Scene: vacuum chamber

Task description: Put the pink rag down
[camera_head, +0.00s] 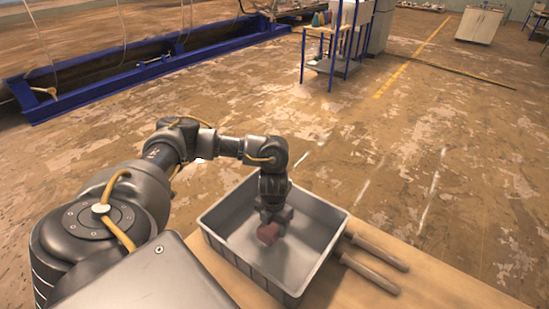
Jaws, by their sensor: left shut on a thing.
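The pink rag (268,234) is a small dull-pink bundle inside the grey bin (222,252). My left gripper (272,222) points down into the bin and is shut on the rag. The gripper hides part of the rag, and I cannot tell whether the rag touches the bin floor. The bin stands on a wooden table top (430,284). My right gripper is not in view.
Two rod-like handles (375,252) stick out to the right of the bin over the table. Bare worn floor lies beyond. A blue-framed cart (330,45) with bottles stands at the back, and a long blue-framed structure (130,85) at the back left.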

